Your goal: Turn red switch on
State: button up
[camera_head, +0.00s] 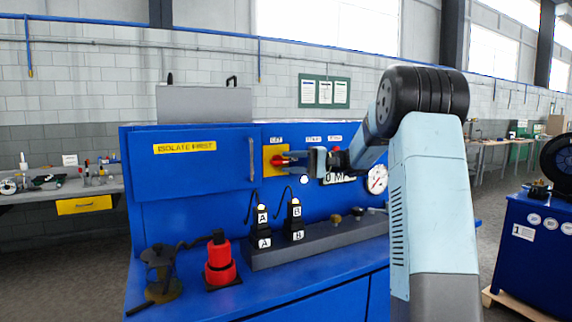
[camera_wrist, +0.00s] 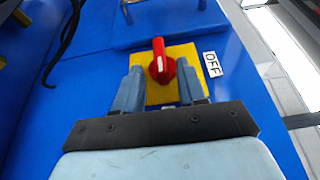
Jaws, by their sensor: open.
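The red switch (camera_wrist: 161,66) is a rotary knob on a yellow plate (camera_wrist: 182,53) on the blue machine front. In the wrist view a white "OFF" label (camera_wrist: 212,64) sits beside the plate. My gripper (camera_wrist: 160,84) is open, with one finger on each side of the knob's lower part; I cannot tell whether either finger touches it. In the head view my gripper (camera_head: 288,160) reaches in from the right to the yellow plate (camera_head: 270,168). It partly hides the red knob (camera_head: 278,160) there.
The blue machine (camera_head: 190,180) carries an "ISOLATE FIRST" label, a door handle and a round gauge (camera_head: 377,179). On its ledge stand a red cylindrical tool (camera_head: 220,265), a dark stand (camera_head: 160,273) and black blocks marked A and B (camera_head: 294,222). A cluttered bench is at left.

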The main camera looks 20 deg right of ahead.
jog(key=s+d, duration=0.2)
jog(key=d, duration=0.9)
jog(key=shift+d+f, duration=0.15)
jog(key=s+a+f+g+h, duration=0.2)
jog(key=s+a+h, duration=0.6)
jog(key=s+a, duration=0.75)
jog(key=s+f+t+h, duration=0.1)
jog(key=s+f+h, duration=0.1)
jog(key=s, duration=0.5)
jog(key=s+d+f+n+t+h, duration=0.1)
jog(key=s+f+h, duration=0.2)
jog(key=s, duration=0.5)
jog(key=s+d+f+n+t+h, duration=0.1)
jog(key=s+f+t+h, duration=0.1)
jog(key=s, duration=0.6)
jog(key=shift+s+f+h, duration=0.15)
jog(key=shift+f+h, duration=0.3)
jog(key=shift+h, duration=0.95)
